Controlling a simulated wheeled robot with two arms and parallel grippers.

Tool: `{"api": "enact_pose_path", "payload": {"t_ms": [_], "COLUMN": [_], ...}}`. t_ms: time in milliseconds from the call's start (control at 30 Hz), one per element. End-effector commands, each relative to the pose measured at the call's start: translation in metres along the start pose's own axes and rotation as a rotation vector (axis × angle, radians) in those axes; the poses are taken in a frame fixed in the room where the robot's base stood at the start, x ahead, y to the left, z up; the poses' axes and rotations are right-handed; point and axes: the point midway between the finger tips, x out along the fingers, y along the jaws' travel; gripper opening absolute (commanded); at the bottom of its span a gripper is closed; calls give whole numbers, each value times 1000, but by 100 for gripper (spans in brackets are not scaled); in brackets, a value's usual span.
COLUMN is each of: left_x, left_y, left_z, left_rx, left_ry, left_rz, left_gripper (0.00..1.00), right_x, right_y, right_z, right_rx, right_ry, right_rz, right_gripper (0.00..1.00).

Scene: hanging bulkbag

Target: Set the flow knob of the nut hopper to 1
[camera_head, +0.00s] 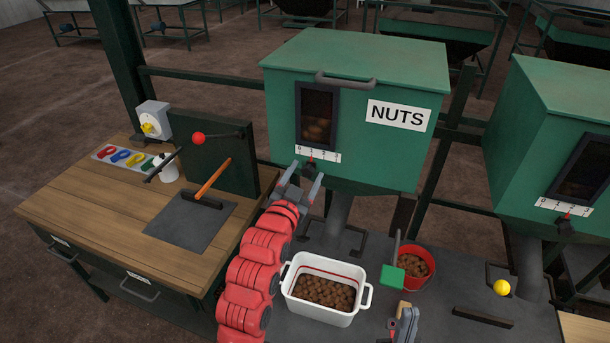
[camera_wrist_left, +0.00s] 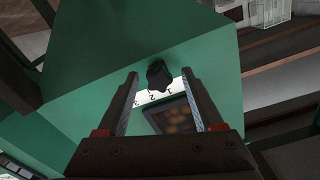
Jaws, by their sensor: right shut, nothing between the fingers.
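The green nut hopper (camera_head: 352,95) with the NUTS label stands at the centre of the head view. Its dark flow knob (camera_head: 310,168) sits below the 0-to-3 scale (camera_head: 319,154). The small red pointer appears near the 1, but is too small to read surely. My left gripper (camera_head: 304,181) is open in front of the knob. In the left wrist view the knob (camera_wrist_left: 160,74) lies between and slightly beyond the fingertips of my left gripper (camera_wrist_left: 160,84), with gaps on both sides. My right gripper (camera_head: 404,312) is low in the head view, shut and empty.
A white tub (camera_head: 290,290) of nuts, a red bucket (camera_head: 405,278) and a green scoop (camera_head: 390,274) stand below the hopper. A second hopper (camera_head: 558,140) with its own knob is at right. A wooden bench (camera_head: 110,215) is at left.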

Motion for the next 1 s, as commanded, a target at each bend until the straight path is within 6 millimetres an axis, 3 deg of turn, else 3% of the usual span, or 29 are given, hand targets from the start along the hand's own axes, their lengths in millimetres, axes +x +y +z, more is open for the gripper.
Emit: {"api": "enact_pose_path", "payload": {"t_ms": [267,567,633,1000], "left_x": [-7,-59,-70,-121], "left_y": [0,0,-3,-4], "left_z": [1,4,-5,-6], "left_rx": [0,1,1,0], "left_ry": [2,2,-6,-8], "left_rz": [-1,-3,0,1], "left_gripper": [68,68,68,68], "right_x": [-4,-26,-5,62], "right_y": [0,-1,0,3], "right_z": [1,4,1,-10], "right_rx": [0,0,0,0], "right_ry": [0,0,0,0], "right_rz": [0,0,0,0], "right_gripper": [0,0,0,0]}}
